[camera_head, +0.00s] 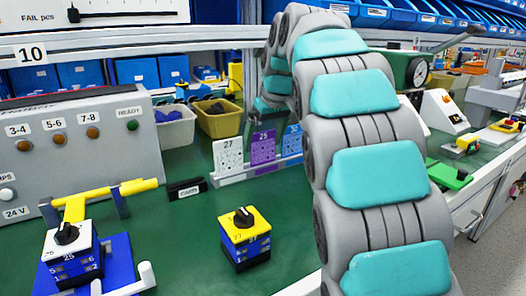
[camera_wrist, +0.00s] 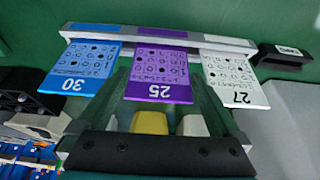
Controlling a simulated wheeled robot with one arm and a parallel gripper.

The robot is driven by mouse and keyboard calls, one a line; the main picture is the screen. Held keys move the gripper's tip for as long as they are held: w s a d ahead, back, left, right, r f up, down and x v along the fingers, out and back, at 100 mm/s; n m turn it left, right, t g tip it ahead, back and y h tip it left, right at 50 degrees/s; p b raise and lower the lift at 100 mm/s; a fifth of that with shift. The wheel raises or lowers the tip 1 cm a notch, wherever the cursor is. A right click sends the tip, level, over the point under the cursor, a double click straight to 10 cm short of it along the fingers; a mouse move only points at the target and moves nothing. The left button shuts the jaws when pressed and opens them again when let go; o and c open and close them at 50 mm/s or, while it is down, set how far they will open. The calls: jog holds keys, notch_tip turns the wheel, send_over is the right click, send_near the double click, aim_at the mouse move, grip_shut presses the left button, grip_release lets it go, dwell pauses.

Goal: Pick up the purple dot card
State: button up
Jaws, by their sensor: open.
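The purple dot card (camera_head: 263,149), marked 25, stands in a light rack on the green bench, between a white card 27 (camera_head: 228,155) and a blue card 30 (camera_head: 292,140). In the wrist view the purple card (camera_wrist: 158,75) appears upside down. My gripper (camera_wrist: 162,85) is open, its two fingers spread on either side of the purple card in that view. No contact with the card shows, and I cannot tell the depth gap.
The card rack (camera_wrist: 160,40) holds the cards in a row. A black label block (camera_head: 187,188) sits left of it. A yellow-topped rotary switch (camera_head: 244,238) stands on the bench in front. The grey control panel (camera_head: 75,150) is at left.

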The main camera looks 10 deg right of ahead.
jog(key=shift+w+a+f, duration=0.1)
jog(key=shift+w+f, duration=0.1)
jog(key=shift+f, duration=0.35)
jog(key=c, duration=1)
jog(key=shift+r, duration=0.15)
jog(key=shift+r, duration=1.6)
jog(key=shift+s+r, duration=0.1)
jog(key=s+r+b, duration=0.1)
jog(key=s+b, duration=0.2)
jog(key=s, duration=1.2)
jog(key=w+a+r+p, duration=0.2)
jog(key=w+a, duration=0.2)
jog(key=a, duration=0.5)
jog(key=w+a+r+p, duration=0.1)
jog(key=w+a+r, duration=0.2)
jog(key=a, duration=0.7)
jog(key=shift+w+a+p, duration=0.25)
jog(key=shift+w+p, duration=0.15)
jog(key=shift+w, duration=0.55)
